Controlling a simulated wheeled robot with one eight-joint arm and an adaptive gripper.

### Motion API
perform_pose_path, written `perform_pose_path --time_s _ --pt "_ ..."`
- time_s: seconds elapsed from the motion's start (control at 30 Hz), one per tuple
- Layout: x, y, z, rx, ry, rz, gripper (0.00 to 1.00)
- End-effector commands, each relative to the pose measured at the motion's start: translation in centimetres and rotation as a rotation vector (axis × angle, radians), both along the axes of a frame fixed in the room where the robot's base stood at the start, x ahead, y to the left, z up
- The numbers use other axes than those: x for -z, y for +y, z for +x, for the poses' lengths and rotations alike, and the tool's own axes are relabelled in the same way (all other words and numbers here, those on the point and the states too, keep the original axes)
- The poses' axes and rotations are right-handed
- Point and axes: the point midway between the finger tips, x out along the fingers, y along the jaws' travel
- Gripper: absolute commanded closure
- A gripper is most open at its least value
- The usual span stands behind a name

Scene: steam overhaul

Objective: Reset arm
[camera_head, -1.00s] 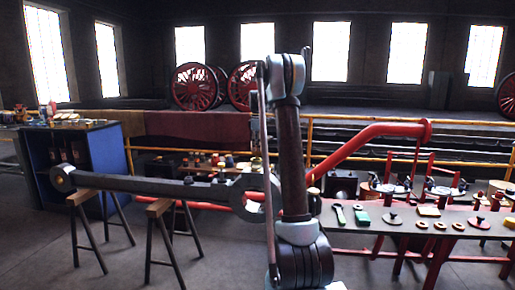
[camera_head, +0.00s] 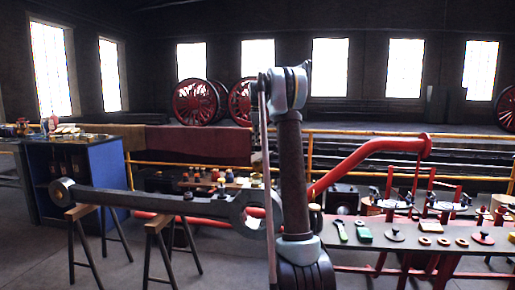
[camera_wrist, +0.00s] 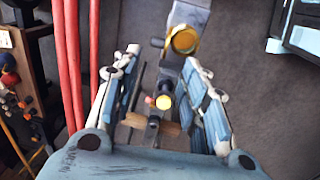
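My gripper (camera_wrist: 162,60) is open in the wrist view, its two pale, blue-padded fingers spread apart with nothing held between them. Below and beyond the fingers lies the long dark rod (camera_wrist: 190,15), with a round yellow fitting and a small lit yellow piece on it. In the head view my arm (camera_head: 290,170) stands upright at the middle, and my gripper cannot be made out there. The rod (camera_head: 150,203) runs left of the arm; its ring-shaped end is partly hidden behind the arm.
Wooden-topped sawhorses (camera_head: 83,212) bear the rod. A bench (camera_head: 372,245) with tools and small parts stands at right, beside a bent red pipe (camera_head: 370,150). A blue cabinet (camera_head: 105,175) is at left. Red pipes (camera_wrist: 73,60) pass left of the gripper.

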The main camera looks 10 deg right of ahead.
Motion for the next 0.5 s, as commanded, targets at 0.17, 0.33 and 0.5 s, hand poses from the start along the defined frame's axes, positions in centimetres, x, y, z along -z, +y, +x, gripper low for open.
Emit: perform_pose_path --time_s 0.17,0.33,0.5 --pt "-0.2 0.0 0.0 0.000 0.000 0.000 0.60" --pt "-0.2 0.0 -0.1 0.001 0.000 0.000 0.60" --pt "-0.6 0.0 -1.9 0.036 -0.005 0.004 0.60"
